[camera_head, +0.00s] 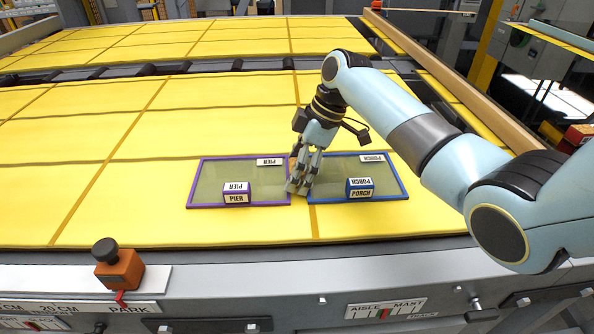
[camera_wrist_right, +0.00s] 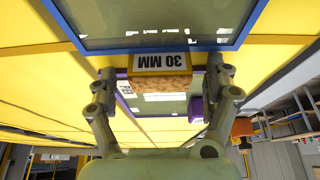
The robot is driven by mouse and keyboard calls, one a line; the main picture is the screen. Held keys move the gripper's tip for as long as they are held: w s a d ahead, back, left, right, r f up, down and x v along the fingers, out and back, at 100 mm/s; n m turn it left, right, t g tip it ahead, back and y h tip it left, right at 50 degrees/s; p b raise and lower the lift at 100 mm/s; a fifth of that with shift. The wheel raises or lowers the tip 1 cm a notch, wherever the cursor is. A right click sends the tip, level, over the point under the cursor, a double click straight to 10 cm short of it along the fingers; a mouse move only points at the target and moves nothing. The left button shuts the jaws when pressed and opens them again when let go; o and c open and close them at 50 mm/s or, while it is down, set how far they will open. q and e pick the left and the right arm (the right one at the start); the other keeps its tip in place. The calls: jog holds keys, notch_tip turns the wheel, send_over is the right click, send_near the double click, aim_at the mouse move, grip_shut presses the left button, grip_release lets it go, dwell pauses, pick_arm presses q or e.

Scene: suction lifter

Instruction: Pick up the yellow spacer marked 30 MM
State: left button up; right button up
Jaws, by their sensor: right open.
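The yellow spacer marked 30 MM (camera_wrist_right: 162,84) shows in the right wrist view, its white label upside down above a mottled yellow-brown face. In the head view I cannot make it out; my right gripper seems to hide it. My right gripper (camera_head: 298,186) points down between the purple-framed tray and the blue-framed tray. In the wrist view my right gripper (camera_wrist_right: 165,86) is open, one finger on each side of the spacer with gaps visible. I cannot tell how deep the spacer sits between the fingers. My left gripper is not in view.
An orange block with a black knob (camera_head: 119,268) stands on the front rail. The yellow panels left of the trays are clear.

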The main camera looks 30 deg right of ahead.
jog(key=c, duration=1.3)
jog(key=shift+r, duration=0.15)
